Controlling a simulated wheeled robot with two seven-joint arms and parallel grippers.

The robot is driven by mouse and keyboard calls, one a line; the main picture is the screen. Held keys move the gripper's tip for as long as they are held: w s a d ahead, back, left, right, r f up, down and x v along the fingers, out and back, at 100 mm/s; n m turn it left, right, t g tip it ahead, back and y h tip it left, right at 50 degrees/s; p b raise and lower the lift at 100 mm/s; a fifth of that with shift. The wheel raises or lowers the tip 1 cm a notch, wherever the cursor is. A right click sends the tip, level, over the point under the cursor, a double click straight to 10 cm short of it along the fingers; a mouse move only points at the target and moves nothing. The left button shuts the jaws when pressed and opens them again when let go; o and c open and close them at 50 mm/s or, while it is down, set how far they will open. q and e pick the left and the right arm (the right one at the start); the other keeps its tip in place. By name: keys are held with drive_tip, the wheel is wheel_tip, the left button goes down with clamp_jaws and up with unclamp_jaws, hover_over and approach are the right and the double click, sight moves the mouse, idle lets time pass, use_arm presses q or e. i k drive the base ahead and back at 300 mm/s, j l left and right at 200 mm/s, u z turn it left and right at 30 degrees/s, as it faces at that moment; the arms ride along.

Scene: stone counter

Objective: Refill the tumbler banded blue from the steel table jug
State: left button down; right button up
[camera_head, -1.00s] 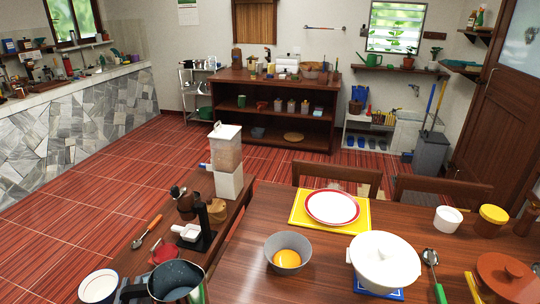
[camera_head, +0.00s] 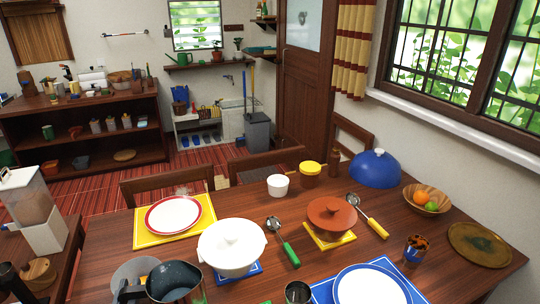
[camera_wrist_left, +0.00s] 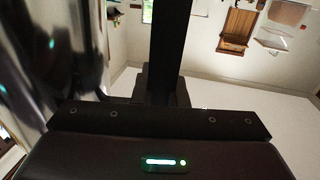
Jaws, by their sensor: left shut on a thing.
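The steel jug (camera_head: 176,281) is at the lower left of the head view, roughly upright with its open mouth showing. My left gripper (camera_head: 126,290) is shut on it at its handle side, mostly cut off by the frame edge. Its shiny wall fills the left of the left wrist view (camera_wrist_left: 60,60). A dark tumbler with amber patches (camera_head: 415,249) stands at the right of the table. Another small cup (camera_head: 298,293) stands at the bottom edge, partly cut off. My right gripper is not in view.
A fruit bowl (camera_head: 427,200) and blue dome (camera_head: 376,168) stand far right.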

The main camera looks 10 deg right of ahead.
sight(414, 253)
drive_tip(key=z, duration=1.2)
drive_tip(key=i+z, duration=0.35)
drive_tip(key=i, duration=0.7)
